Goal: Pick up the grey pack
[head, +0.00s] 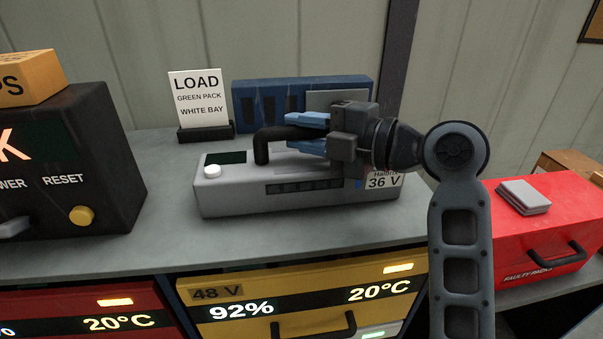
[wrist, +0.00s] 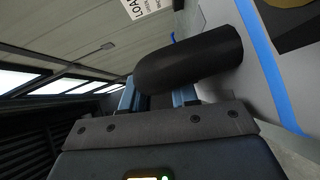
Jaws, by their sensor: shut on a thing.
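The grey pack (head: 228,195) lies on the grey bench top, with a white knob, a dark display and a 36 V label on it. Its black handle (head: 262,147) arches over the top, and the handle also shows large in the wrist view (wrist: 190,58). My gripper (head: 308,132) reaches in from the right, its blue fingers shut on the handle. In the wrist view the fingers (wrist: 158,98) meet the handle. The pack appears to rest on the bench; any small gap beneath it cannot be told. My gripper hides part of the pack's right end.
A blue pack (head: 285,92) stands close behind. A sign (head: 197,98) reads LOAD GREEN PACK WHITE BAY. A black box (head: 75,165) with a RESET button is at left. A yellow 48 V drawer (head: 290,290) is below, and a red faulty-packs box (head: 535,225) is at right.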

